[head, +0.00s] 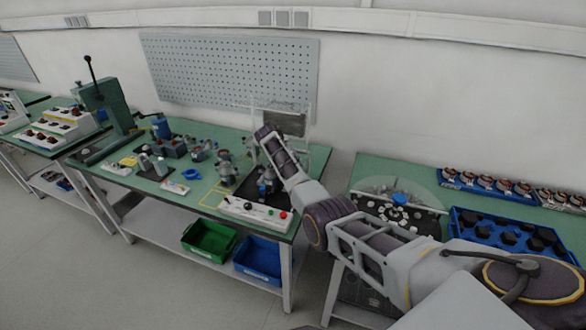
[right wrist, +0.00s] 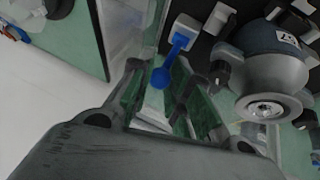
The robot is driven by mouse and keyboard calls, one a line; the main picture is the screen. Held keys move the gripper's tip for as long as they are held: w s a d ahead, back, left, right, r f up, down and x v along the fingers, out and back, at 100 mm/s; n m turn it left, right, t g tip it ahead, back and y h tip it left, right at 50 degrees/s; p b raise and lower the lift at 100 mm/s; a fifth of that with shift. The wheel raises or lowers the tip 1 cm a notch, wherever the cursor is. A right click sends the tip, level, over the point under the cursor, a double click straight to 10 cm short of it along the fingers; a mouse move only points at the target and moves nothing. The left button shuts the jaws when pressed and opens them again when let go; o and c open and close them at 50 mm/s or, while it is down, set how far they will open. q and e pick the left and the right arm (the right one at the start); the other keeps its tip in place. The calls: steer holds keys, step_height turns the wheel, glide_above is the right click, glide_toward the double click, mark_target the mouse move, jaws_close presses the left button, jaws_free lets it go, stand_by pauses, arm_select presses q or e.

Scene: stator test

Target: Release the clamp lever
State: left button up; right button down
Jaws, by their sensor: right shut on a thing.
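The blue clamp lever (right wrist: 174,58) shows in the right wrist view, with a round knob at its near end and a light grey block at its far end. My right gripper (right wrist: 160,70) has one finger on each side of the knob and is shut on the lever. A dark grey rounded part with a silver disc (right wrist: 268,106) and a small white label sits just right of the fingers. My left gripper is not in view.
The middle bench (head: 210,204) holds a white button box (head: 255,214) at its front edge and several small devices to the left. Green (head: 208,240) and blue (head: 258,262) bins stand below. The right bench carries blue trays (head: 508,236) of parts.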

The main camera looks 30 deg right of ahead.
steer(key=shift+w+d+r, duration=0.3)
steer(key=shift+r, duration=0.15)
steer(key=shift+d+r, duration=0.1)
steer(key=shift+r, duration=0.05)
steer(key=c, duration=1.6)
jaws_free()
steer(key=shift+o, duration=0.2)
steer(key=shift+w+d+f, duration=0.1)
steer(key=shift+f, duration=0.3)
steer(key=shift+a+r, duration=0.3)
steer(key=shift+a, duration=0.15)
steer(key=v, duration=1.1)
steer(key=shift+d, duration=0.2)
steer(key=shift+a, duration=0.1)
